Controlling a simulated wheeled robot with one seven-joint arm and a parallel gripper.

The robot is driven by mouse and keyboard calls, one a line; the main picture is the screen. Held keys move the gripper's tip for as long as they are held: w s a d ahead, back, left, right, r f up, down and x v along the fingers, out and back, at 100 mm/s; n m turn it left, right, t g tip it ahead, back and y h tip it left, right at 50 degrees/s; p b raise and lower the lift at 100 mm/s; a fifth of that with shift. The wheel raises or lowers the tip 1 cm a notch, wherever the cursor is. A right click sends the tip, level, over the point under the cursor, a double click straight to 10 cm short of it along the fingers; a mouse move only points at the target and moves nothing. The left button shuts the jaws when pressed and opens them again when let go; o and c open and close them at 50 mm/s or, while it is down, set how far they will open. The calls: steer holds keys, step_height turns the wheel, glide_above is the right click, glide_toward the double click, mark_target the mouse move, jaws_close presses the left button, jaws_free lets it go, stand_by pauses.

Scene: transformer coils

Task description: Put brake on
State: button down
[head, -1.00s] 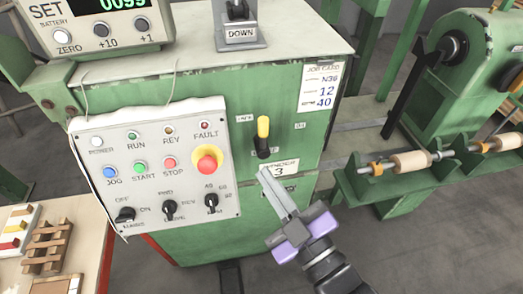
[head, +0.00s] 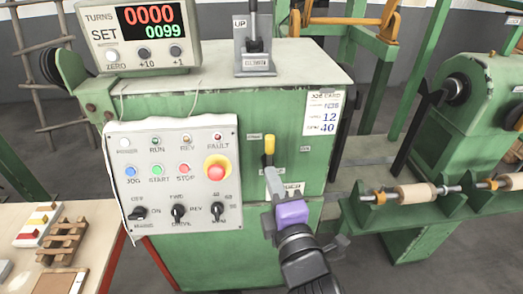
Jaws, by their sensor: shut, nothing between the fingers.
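A small lever with a yellow handle (head: 269,145) and a dark lower end stands upright on the green machine's front (head: 190,105). Small labels sit on its left and right, too blurred to read. My gripper (head: 271,172) is shut and empty. Its grey fingertips point up at the lever's lower end and overlap it in the picture; I cannot tell if they touch. The fingers partly cover a white label (head: 294,187) below the lever.
A control panel (head: 178,180) with a red stop button is left of the lever. A job card (head: 322,112) is at right. A lever base (head: 255,64) and a counter showing 0000 and 0099 (head: 138,32) are on top.

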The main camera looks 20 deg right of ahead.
mark_target(272, 146)
steer(key=w+d+p, duration=0.1)
steer(key=w, duration=0.9)
steer(key=shift+d, duration=0.4)
steer(key=shift+s+d+m, duration=0.2)
steer(key=shift+d+m, duration=0.25)
steer(key=shift+m, duration=0.15)
steer(key=shift+s+d+m+b, duration=0.3)
steer(key=shift+d+m+b, duration=0.1)
steer(key=shift+d+m, duration=0.6)
steer(key=s+d+f+m+t+h+b, duration=0.1)
steer(key=d+f+m+b, duration=0.1)
steer(key=d+m+b, duration=0.3)
steer(key=shift+s+d+f+m, duration=0.25)
steer(key=shift+s+m, duration=0.15)
steer(key=shift+m, duration=1.3)
steer(key=shift+f, duration=0.2)
steer(key=shift+s+f, duration=0.1)
steer(key=shift+s, duration=0.05)
